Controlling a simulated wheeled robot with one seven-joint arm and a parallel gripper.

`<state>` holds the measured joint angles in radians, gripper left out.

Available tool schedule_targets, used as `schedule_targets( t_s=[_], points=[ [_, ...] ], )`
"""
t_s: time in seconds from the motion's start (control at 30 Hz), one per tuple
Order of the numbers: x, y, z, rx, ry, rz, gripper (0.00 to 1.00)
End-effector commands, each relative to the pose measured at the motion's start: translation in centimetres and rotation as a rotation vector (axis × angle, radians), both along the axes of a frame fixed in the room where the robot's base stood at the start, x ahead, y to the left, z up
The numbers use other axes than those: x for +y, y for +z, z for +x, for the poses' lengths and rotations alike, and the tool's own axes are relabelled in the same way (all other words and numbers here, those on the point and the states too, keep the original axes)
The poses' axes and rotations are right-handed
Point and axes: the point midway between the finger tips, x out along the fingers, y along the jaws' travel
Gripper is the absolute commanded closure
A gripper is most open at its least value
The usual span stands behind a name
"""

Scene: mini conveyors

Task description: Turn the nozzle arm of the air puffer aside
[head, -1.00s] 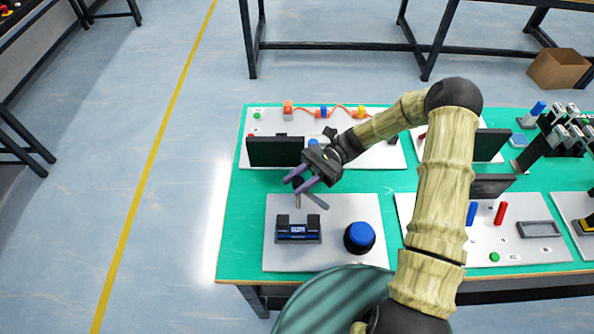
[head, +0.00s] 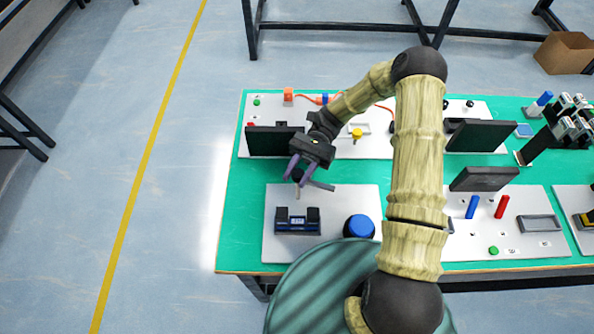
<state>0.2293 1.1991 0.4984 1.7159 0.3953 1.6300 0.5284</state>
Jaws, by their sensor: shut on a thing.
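A white plate (head: 341,198) lies at the left front of the green table. It carries a black and blue block (head: 297,220) between two dark posts, and a large blue push button (head: 359,226). A short grey bar (head: 320,186), which looks like the nozzle arm of the air puffer, sticks out to the right behind the block. My gripper (head: 297,180), with purple fingers, points down at the bar's left end and is shut on it. The fingers and wrist hide the held end and most of its mount.
Behind my gripper stands a dark upright panel (head: 275,141). To the right, past my arm, another plate holds blue and red pegs (head: 502,207) and a green button (head: 493,251). The front left strip of the table (head: 240,215) is clear.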

Motion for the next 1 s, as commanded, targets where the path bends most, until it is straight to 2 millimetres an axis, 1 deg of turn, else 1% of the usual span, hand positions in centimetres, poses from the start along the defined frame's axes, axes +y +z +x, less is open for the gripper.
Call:
schedule_targets(
  t_s=[0.07, 0.1, 0.2, 0.5, 0.63, 0.77, 1.0],
  points=[
    [0.0, 0.1, 0.1, -0.004, -0.002, 0.003, 1.0],
    [0.0, 0.1, 0.1, -0.004, -0.002, 0.003, 0.69],
    [0.0, 0.1, 0.1, -0.002, -0.002, 0.002, 0.51],
    [0.0, 0.1, 0.0, -0.001, -0.001, 0.0, 0.51],
    [0.0, 0.8, 0.1, -0.002, 0.0, 0.0, 0.51],
    [0.0, 2.4, 0.1, -0.004, 0.0, -0.001, 0.51],
    [0.0, 6.8, 0.1, -0.006, -0.001, 0.0, 0.51]
  ],
)
